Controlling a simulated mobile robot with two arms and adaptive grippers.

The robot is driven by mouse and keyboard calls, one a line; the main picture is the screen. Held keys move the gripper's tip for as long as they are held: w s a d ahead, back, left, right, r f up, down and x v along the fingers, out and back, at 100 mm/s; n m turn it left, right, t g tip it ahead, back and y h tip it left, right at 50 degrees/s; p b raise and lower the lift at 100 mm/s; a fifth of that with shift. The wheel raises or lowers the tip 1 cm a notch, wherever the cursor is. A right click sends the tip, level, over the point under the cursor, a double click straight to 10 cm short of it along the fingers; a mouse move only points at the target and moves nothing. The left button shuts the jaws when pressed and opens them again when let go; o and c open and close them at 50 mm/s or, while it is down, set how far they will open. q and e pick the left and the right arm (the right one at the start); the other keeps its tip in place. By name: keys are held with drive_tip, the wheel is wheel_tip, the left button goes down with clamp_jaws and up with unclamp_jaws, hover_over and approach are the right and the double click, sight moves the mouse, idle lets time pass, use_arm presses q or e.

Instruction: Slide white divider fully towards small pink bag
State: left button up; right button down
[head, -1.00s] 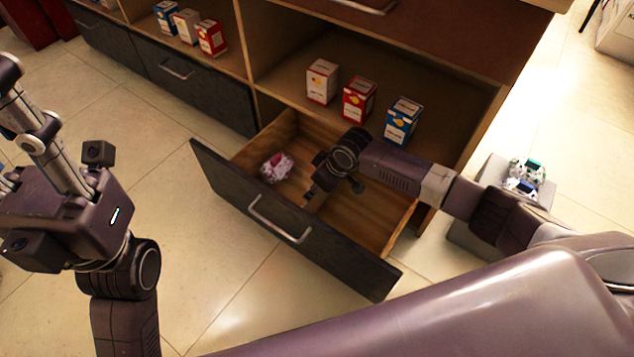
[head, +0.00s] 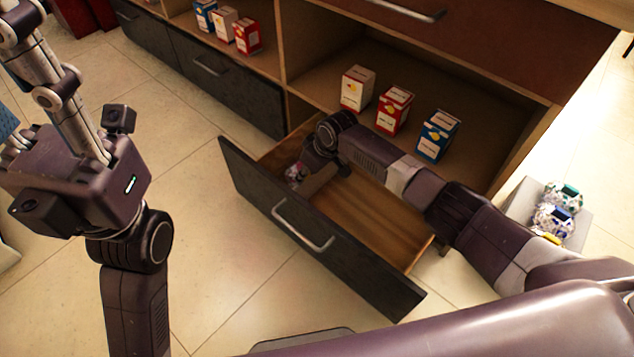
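An open drawer with a dark front (head: 285,225) and a wooden inside stands out below the cabinet. The small pink bag (head: 294,174) lies at the drawer's left end, partly covered by my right gripper. My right gripper (head: 309,172) reaches down into the drawer, close beside the bag. A pale divider (head: 325,184) seems to show just right of the fingers, mostly hidden. I cannot tell whether the fingers touch it or are shut. My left gripper (head: 22,90) is raised at the upper left, away from the drawer, with its fingers apart and empty.
A red-and-white, a red and a blue box (head: 436,135) stand on the shelf above the drawer, near my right arm. More small boxes (head: 226,24) stand on the left shelf. Patterned items (head: 556,212) lie on a grey stand at right. The drawer's right part is empty.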

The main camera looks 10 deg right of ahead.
drive_tip(key=shift+w+a, duration=0.25)
drive_tip(key=shift+w, duration=0.1)
drive_tip(key=shift+r, duration=0.1)
drive_tip(key=c, duration=1.9)
unclamp_jaws()
drive_tip(key=shift+a, duration=0.1)
drive_tip(key=o, duration=0.4)
drive_tip(key=shift+a, duration=0.1)
drive_tip(key=v, duration=1.1)
drive_tip(key=shift+r, duration=0.4)
